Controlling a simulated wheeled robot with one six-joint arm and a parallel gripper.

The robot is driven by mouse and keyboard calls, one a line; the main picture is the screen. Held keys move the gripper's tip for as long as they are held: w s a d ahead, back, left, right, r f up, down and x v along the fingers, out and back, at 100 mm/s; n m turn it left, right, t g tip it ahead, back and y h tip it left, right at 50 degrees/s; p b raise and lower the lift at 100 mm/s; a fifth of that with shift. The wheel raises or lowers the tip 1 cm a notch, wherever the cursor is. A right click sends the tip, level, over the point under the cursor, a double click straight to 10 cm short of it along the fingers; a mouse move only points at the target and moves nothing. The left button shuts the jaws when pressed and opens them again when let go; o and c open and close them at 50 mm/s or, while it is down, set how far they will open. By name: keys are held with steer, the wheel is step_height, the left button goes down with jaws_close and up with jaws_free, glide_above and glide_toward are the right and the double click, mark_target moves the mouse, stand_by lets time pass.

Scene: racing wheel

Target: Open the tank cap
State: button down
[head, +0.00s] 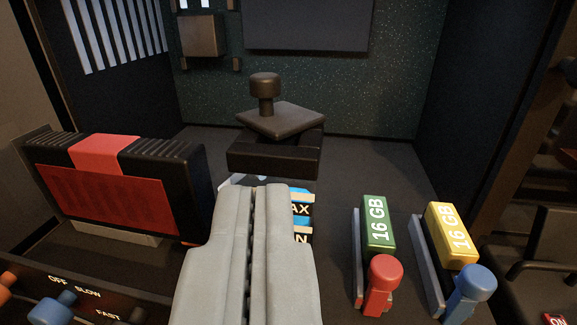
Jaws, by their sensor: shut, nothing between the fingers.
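The tank cap, a dark square plate (287,121) with a round knob (264,88) on top, shows at the centre of the head view. It sits over a black block-like tank top (270,160) and looks turned at an angle to it. Blue labels, partly reading "AX" and "N" (301,209), show on the tank below, mostly hidden by my gripper. My gripper (258,190) is grey, shut and empty. Its tips appear in front of and below the cap, apart from the knob.
A red and black finned unit (110,190) stands at left. Green (378,222) and yellow (450,235) "16 GB" modules stand at right, with red (384,275) and blue (475,285) knobs in front. Dark walls enclose the sides. Floor between tank and modules is clear.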

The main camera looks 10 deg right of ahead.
glide_toward(250, 113)
steer(key=w+r, duration=0.1)
steer(key=w+d, duration=0.1)
steer(key=w, duration=0.1)
steer(key=w+r, duration=0.1)
steer(key=w, duration=0.1)
steer(key=shift+d+r, duration=0.35)
steer(key=shift+d, duration=0.05)
steer(key=shift+w+a, duration=0.25)
steer(key=shift+w, duration=0.1)
stand_by(0.8)
steer(key=shift+w, duration=0.1)
steer(key=shift+w+a, duration=0.35)
steer(key=shift+w, duration=1.7)
